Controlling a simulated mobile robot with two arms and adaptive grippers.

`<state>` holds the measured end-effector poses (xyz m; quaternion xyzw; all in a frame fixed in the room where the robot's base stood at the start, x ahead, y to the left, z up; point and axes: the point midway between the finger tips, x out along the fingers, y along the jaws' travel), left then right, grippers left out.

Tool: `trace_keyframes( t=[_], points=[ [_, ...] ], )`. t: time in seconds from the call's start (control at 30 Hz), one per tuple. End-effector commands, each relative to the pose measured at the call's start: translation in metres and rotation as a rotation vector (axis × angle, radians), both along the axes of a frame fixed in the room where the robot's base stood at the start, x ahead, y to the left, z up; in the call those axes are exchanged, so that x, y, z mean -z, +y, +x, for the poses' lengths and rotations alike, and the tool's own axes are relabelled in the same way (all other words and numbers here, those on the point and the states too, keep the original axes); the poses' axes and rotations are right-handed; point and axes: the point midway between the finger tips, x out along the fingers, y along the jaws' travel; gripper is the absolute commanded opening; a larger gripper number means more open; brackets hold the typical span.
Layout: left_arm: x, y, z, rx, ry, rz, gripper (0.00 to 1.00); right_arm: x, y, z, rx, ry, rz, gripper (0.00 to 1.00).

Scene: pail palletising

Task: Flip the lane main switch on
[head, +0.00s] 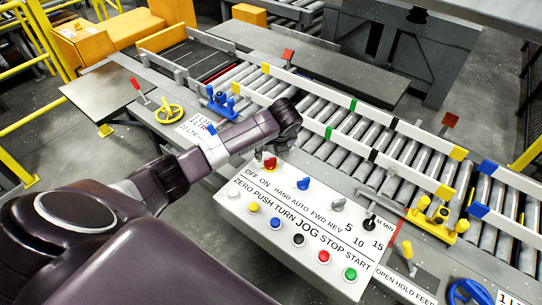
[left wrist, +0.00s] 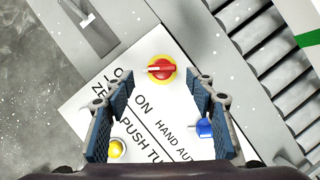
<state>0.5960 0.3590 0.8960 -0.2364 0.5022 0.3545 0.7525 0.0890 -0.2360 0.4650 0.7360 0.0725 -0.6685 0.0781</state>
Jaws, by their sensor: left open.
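The lane main switch (head: 270,163) is a red rotary handle on a yellow disc, at the upper left of the white control panel (head: 318,229), above the OFF ON label. In the left wrist view the switch (left wrist: 161,69) shows whole, its handle lying about level with a white mark at its left end. My left gripper (left wrist: 157,82) is open and empty, with its blue-padded fingers either side of and short of the switch. In the head view my wrist hangs just above the switch and hides most of the fingers. My right gripper is not in view.
A roller conveyor (head: 355,125) runs behind. A yellow handwheel (head: 169,113) stands to the left.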

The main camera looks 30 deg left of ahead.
Motion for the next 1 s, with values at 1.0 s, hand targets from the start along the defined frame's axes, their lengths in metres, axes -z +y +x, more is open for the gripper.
trace_keyframes(
  t=[1.0],
  points=[
    [0.040,0.013,0.011,-0.001,-0.003,-0.001,0.14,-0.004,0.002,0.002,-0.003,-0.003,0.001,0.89]
  ],
)
